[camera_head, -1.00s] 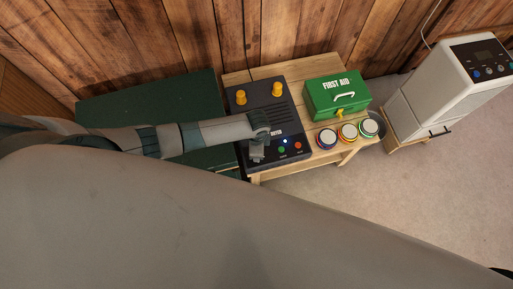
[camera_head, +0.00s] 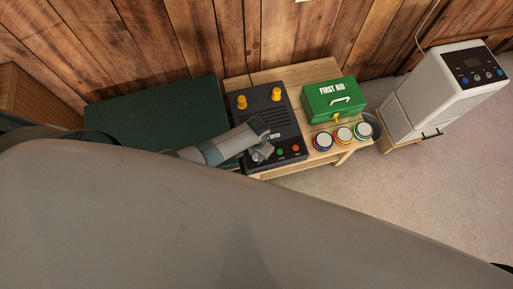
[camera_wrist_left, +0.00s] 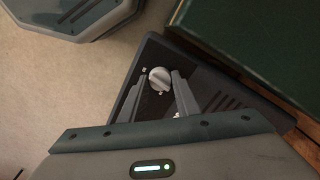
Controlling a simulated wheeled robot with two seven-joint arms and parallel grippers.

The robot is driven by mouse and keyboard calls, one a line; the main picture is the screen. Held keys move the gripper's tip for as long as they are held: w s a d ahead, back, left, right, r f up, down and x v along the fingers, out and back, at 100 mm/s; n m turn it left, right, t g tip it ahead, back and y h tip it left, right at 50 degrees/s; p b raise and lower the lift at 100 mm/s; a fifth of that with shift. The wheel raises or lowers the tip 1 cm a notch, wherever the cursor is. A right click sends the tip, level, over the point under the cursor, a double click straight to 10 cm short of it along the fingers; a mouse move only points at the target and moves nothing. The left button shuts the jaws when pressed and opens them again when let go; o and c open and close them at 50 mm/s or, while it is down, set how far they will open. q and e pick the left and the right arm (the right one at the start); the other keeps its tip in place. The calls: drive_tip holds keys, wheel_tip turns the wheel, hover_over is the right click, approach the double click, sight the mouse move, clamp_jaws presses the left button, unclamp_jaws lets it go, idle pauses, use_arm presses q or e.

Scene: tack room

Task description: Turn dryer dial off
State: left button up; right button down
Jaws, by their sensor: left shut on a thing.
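The dryer (camera_head: 283,128) is a dark box with two yellow knobs on top, a green and a red button and a lettered label at its front. Its dial (camera_wrist_left: 159,79) is a pale round knob, seen between the fingers in the left wrist view. My left gripper (camera_head: 262,153) is at the dryer's front left corner, shut on the dial; it also shows in the left wrist view (camera_wrist_left: 160,77). The gripper hides the dial in the head view. My right gripper is not in view.
A green first aid box (camera_head: 335,99) and several round tins (camera_head: 342,135) stand right of the dryer on the wooden table (camera_head: 300,73). A dark green chest (camera_head: 160,113) is on the left. A white appliance (camera_head: 440,88) stands at the right. A large grey part of mine blocks the foreground.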

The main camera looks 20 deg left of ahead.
use_arm(q)
drive_tip(key=shift+n+p, duration=0.3)
drive_tip(key=shift+n, duration=0.6)
drive_tip(key=o, duration=1)
drive_tip(key=shift+o, duration=0.2)
drive_tip(key=shift+r, duration=0.15)
